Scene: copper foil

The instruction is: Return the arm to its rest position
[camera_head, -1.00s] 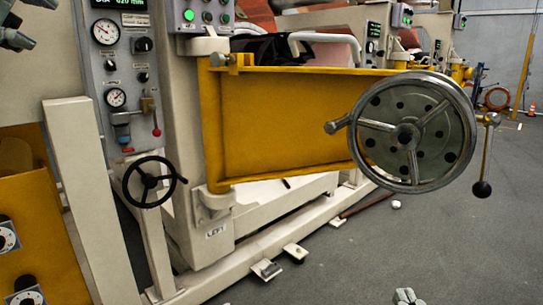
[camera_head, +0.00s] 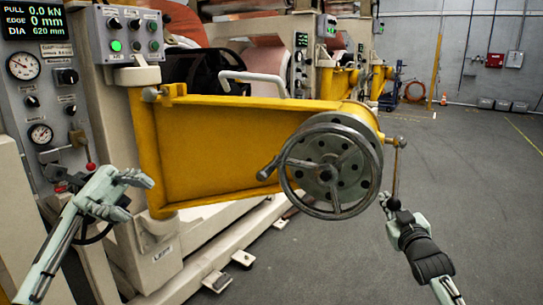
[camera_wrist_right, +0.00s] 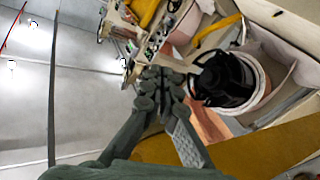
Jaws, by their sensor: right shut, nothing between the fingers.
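My left gripper (camera_head: 142,196) is in front of the machine at the left of the head view, with its two fingers apart and nothing between them. My right gripper (camera_head: 385,200) is raised at the right of the head view, beside the hanging lever (camera_head: 397,170) of the handwheel; I cannot tell whether they touch. Its fingers are together and empty. They also show together in the right wrist view (camera_wrist_right: 162,75), with the copper-coloured roll area behind them.
The yellow swing arm (camera_head: 215,150) carries the large grey handwheel (camera_head: 332,170) just left of my right gripper. The control panel (camera_head: 30,100) and a small black handwheel (camera_head: 95,230) stand at my left gripper. Open grey floor (camera_head: 470,190) lies at right.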

